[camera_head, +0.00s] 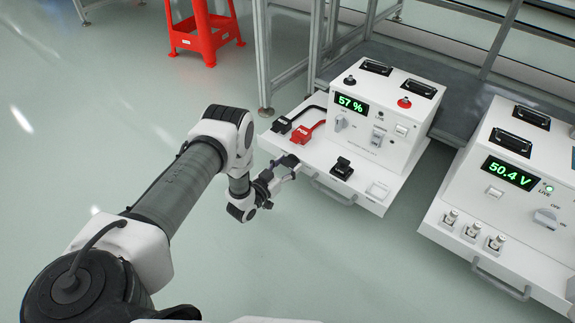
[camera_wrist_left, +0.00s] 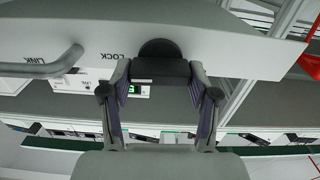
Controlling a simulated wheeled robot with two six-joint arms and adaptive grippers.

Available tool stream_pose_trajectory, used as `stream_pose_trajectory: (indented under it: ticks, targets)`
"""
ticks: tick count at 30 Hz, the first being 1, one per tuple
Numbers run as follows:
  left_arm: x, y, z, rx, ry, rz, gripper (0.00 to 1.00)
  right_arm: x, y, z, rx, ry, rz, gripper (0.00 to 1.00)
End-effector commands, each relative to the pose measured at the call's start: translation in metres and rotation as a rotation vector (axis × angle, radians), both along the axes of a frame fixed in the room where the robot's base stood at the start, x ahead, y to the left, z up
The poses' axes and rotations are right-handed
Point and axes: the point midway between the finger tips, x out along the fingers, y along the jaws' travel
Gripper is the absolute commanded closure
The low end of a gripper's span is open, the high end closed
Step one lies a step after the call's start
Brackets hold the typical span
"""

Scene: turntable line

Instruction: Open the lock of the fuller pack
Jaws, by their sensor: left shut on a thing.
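The white pack (camera_head: 385,95) reads 57 % on its green display (camera_head: 351,104) and stands on a white tray (camera_head: 325,172). In the head view my left gripper (camera_head: 288,167) is at the tray's front left edge. In the left wrist view my left gripper (camera_wrist_left: 160,75) has a finger on each side of a black lock knob (camera_wrist_left: 160,49) and is shut on it. The upside-down word LOCK stands beside the knob on the white front. The second white unit (camera_head: 510,165) at the right reads 50.4 V. My right gripper is not in view.
A bar handle (camera_head: 333,193) is on the tray front; it shows in the left wrist view (camera_wrist_left: 45,66) too. Black and red connectors (camera_head: 300,133) and a black block (camera_head: 342,168) sit on the tray. A red stool (camera_head: 205,35) stands behind. The floor in front is clear.

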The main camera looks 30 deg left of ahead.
Motion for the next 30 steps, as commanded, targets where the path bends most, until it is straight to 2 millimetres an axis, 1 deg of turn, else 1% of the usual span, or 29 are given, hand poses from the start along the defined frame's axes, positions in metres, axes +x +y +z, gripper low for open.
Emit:
stream_pose_trajectory:
  ticks: [5, 11, 30]
  targets:
    - [0.0005, 0.0006, 0.0008, -0.084, 0.005, 0.000, 0.74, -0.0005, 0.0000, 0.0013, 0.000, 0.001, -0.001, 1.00]
    - [0.0007, 0.0012, 0.0007, -0.237, 0.017, 0.000, 0.75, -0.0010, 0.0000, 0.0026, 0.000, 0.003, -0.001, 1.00]
    - [0.0009, 0.0037, -0.0016, -0.843, 0.063, 0.001, 0.75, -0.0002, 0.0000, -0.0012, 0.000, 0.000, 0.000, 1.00]
